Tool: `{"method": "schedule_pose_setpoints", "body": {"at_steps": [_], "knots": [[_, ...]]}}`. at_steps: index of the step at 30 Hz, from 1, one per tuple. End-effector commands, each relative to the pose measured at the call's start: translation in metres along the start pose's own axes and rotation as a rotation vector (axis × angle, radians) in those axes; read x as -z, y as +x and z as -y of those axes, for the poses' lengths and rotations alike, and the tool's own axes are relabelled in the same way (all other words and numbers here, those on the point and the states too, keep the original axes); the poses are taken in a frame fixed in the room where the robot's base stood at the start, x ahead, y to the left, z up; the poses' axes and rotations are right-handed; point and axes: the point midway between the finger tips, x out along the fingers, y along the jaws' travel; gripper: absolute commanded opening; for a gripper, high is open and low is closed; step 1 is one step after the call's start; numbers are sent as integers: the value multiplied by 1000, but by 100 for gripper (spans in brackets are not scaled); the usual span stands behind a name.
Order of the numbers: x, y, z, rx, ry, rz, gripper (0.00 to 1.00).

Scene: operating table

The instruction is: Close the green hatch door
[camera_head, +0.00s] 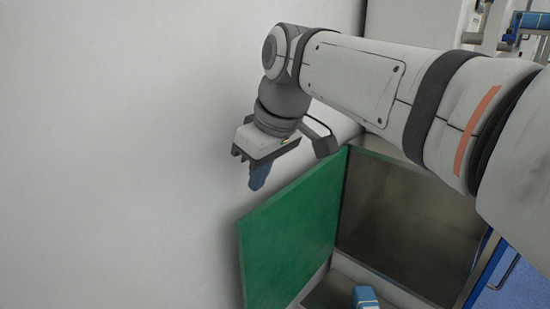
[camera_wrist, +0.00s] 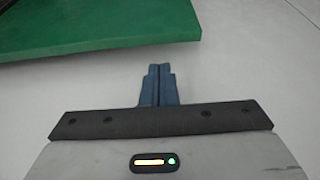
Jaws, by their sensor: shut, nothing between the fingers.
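The green hatch door (camera_head: 292,240) stands open, swung out to the left of the box-like opening (camera_head: 390,222). Its hinge side appears to be at the opening's left edge. My gripper (camera_head: 257,184) is above and a little left of the door's top edge, in front of the pale wall, pointing down. Its blue fingers are together and hold nothing. In the wrist view the fingers (camera_wrist: 158,72) are shut, and part of the green door (camera_wrist: 90,28) shows beyond them at the top left. A gap shows between fingers and door there.
A plain pale wall (camera_head: 110,150) fills the left side. A blue object (camera_head: 364,297) sits low at the opening's bottom. A blue panel with a handle (camera_head: 515,275) is at the lower right. Equipment (camera_head: 525,22) stands at the top right.

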Motion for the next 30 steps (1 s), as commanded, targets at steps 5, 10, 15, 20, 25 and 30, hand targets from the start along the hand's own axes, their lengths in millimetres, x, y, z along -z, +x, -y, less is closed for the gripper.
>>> {"method": "schedule_pose_setpoints", "body": {"at_steps": [5,10,15,20,25,30], "knots": [[0,30,0,1,1,2,0],[0,46,0,0,2,0,0],[0,50,0,-1,2,-1,0],[0,50,0,-1,2,-1,0],[-4,49,-1,1,-4,-1,0],[-12,47,6,17,-52,-3,0]]}}
